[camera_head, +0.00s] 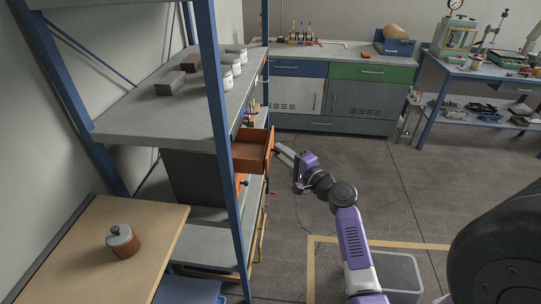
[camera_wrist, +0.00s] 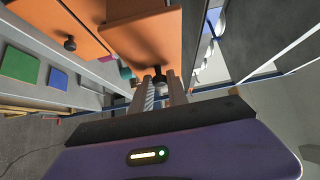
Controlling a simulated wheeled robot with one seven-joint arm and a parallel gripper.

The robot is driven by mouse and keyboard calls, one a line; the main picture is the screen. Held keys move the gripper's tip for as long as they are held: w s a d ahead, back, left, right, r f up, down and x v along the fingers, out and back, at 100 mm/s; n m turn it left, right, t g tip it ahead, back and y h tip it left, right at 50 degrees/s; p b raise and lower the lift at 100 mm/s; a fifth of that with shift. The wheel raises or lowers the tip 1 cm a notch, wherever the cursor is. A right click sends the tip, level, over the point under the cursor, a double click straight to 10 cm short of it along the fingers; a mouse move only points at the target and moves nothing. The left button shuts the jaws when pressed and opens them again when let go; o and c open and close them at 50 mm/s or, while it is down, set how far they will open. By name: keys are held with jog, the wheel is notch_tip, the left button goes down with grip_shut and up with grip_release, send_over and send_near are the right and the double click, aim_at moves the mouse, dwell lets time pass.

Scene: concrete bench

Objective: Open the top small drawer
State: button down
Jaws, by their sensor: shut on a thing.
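The top small drawer (camera_head: 253,151) is orange and stands pulled out from a dark cabinet (camera_head: 195,182) on the blue-framed shelf rack; its inside shows in the head view. In the wrist view its orange front (camera_wrist: 148,42) is close ahead, with a dark round knob (camera_wrist: 159,72) at its edge. My gripper (camera_head: 279,149) is at the drawer front in the head view. In the wrist view my gripper's fingers (camera_wrist: 160,84) are shut around the knob. A second orange drawer front (camera_wrist: 60,35) with its own dark knob (camera_wrist: 70,44) is beside it.
A blue rack post (camera_head: 225,130) stands left of the drawer. A wooden table (camera_head: 85,255) with a lidded brown jar (camera_head: 122,241) is at lower left. A grey bin (camera_head: 398,272) is on the floor beside my arm. Open floor (camera_head: 375,165) lies to the right.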

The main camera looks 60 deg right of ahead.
jog(key=c, duration=1.3)
grip_release()
jog(key=shift+b+v, duration=0.85)
jog(key=shift+v, duration=3.1)
